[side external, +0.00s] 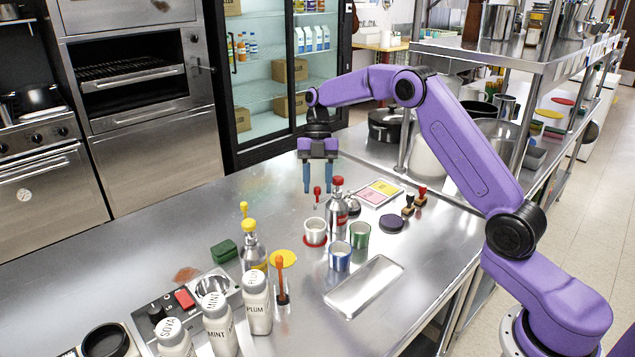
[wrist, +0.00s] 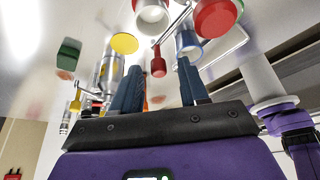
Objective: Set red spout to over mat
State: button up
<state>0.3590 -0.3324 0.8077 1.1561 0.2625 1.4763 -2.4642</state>
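The red-capped metal dispenser bottle (side external: 338,212) stands upright on the counter. A red knob on a thin stem (side external: 317,190) shows just left of its cap and seems to be its spout. My gripper (side external: 318,190) points down there, open and empty. In the wrist view the red spout knob (wrist: 158,64) appears between the spread fingers (wrist: 160,80); contact cannot be told. A round red mat (side external: 315,243) lies under a white cup (side external: 315,229). A round yellow mat (side external: 290,256) lies bare farther left. Which mat is meant cannot be told.
A blue cup (side external: 340,257) and green cup (side external: 360,235) stand close right of the white cup. A metal tray (side external: 364,287) lies in front. A yellow-topped dispenser (side external: 253,253) and labelled bottles (side external: 257,305) stand left. The counter's back left is clear.

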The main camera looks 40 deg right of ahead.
jog(key=v, duration=0.7)
jog(key=shift+r, duration=0.2)
jog(key=shift+w+d, duration=0.1)
dwell(0.5)
jog(key=s+a+r+m+t+h, duration=0.15)
jog(key=s+a+m, duration=0.55)
jog(key=s+a, duration=0.75)
jog(key=s+d+f+m, duration=0.1)
jog(key=s+d+m, duration=0.1)
jog(key=s, duration=0.7)
jog(key=s+d+f+m+t, duration=0.1)
jog(key=s+d+f+m, duration=0.1)
jog(key=s, duration=0.7)
jog(key=s+d+f+m+t+h, duration=0.1)
jog(key=s+d+f+m, duration=0.1)
jog(key=s, duration=0.7)
jog(key=shift+d+f+m, duration=0.2)
jog(key=shift+d+m, duration=0.05)
jog(key=shift+m, duration=0.55)
